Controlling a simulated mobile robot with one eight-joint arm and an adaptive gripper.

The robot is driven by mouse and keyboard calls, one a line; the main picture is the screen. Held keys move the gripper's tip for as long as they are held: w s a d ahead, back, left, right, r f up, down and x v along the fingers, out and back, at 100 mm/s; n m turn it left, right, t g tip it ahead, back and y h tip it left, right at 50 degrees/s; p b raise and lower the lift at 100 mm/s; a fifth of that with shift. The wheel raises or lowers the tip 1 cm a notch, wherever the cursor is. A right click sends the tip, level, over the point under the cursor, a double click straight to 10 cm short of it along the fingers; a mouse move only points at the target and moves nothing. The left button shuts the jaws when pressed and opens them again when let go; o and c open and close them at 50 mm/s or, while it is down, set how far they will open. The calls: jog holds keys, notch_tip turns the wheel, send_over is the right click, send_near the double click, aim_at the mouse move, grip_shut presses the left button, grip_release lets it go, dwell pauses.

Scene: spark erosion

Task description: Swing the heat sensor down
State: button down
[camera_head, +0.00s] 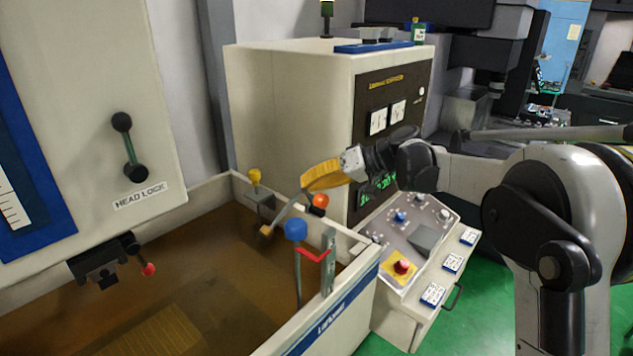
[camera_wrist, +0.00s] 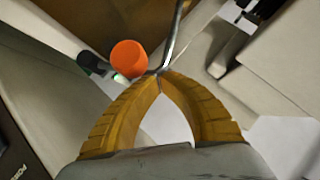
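A thin grey metal rod with a tan end piece (camera_head: 265,232), which looks like the heat sensor, slants down over the tank's right side. My gripper (camera_head: 303,188) is at the rod's upper end. In the wrist view, its two yellow fingers arch together and meet at the tips (camera_wrist: 160,74), with the bent end of the rod (camera_wrist: 171,40) between them. The far end of the rod is outside the wrist view. An orange knob (camera_head: 319,202) is right beside the fingertips; it also shows close to the left finger in the wrist view (camera_wrist: 128,58).
The tank (camera_head: 330,318) holds brown liquid. A yellow knob (camera_head: 255,175) is behind. A control panel (camera_head: 422,238) lies to the right.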

jog(key=s+a+f+n+t+h+b, duration=0.4)
jog(key=f+b, duration=0.3)
jog(key=f, duration=0.2)
jog(key=shift+s+a+n+t, duration=0.25)
jog(key=shift+s+n+t, duration=0.05)
jog(key=shift+s, duration=0.55)
jog(key=s+d+r+p, duration=0.2)
jog(key=s+d+r, duration=0.2)
jog(key=s+r, duration=0.3)
notch_tip(320, 180, up, 3)
jog(key=shift+s+d+f, duration=0.15)
jog(key=shift+s+d, duration=0.05)
jog(key=shift+s, duration=0.15)
